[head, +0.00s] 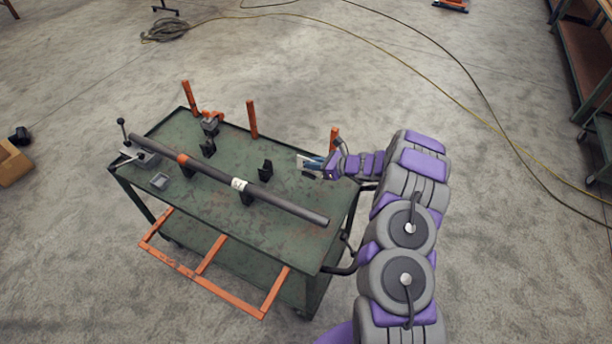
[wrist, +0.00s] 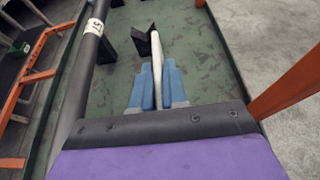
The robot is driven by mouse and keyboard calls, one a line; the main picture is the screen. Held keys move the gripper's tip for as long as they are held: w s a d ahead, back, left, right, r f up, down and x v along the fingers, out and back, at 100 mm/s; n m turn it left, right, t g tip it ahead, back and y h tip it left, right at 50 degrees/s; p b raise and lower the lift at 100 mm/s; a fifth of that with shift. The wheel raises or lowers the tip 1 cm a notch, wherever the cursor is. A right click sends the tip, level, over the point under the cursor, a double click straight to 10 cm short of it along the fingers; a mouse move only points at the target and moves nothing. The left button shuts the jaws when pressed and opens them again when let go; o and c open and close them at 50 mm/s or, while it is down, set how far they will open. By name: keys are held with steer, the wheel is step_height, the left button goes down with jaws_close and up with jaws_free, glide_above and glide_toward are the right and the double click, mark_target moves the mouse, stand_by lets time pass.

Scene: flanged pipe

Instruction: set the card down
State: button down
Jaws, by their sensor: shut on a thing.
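My gripper (head: 313,162) is over the right part of the green cart's top (head: 211,185). In the wrist view its blue fingers (wrist: 158,70) are shut on a thin white card (wrist: 156,45), seen nearly edge-on and pointing away from me. The card is small and pale in the head view (head: 303,157). A black bracket (wrist: 141,41) stands close to the card's far end; I cannot tell whether they touch. I cannot tell whether the card's lower edge touches the cart top.
A long dark pipe (head: 288,205) with a white label (head: 240,184) lies along the cart on black supports. Orange posts (head: 252,119) rise at the far edge. Some green surface between pipe and posts is bare.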

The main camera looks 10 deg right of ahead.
mark_target(317, 176)
steer(key=f, duration=0.3)
steer(key=shift+d, duration=0.25)
steer(key=shift+w+a+f+b, duration=0.15)
steer(key=shift+f+b, duration=0.1)
steer(key=shift+f, duration=0.35)
steer(key=shift+s+a+f+b, duration=0.1)
steer(key=shift+a+f+b, duration=0.1)
steer(key=shift+f, duration=0.35)
steer(key=shift+w+a+f+b, duration=0.15)
steer(key=shift+f+b, duration=0.1)
steer(key=shift+f, duration=0.35)
steer(key=shift+s+d+r, duration=0.1)
steer(key=shift+s+d, duration=0.05)
steer(key=shift+d, duration=0.15)
steer(key=c, duration=1.4)
jaws_free()
steer(key=shift+f, duration=0.2)
steer(key=shift+o, duration=1.2)
steer(key=shift+a, duration=0.2)
steer(key=shift+r, duration=0.1)
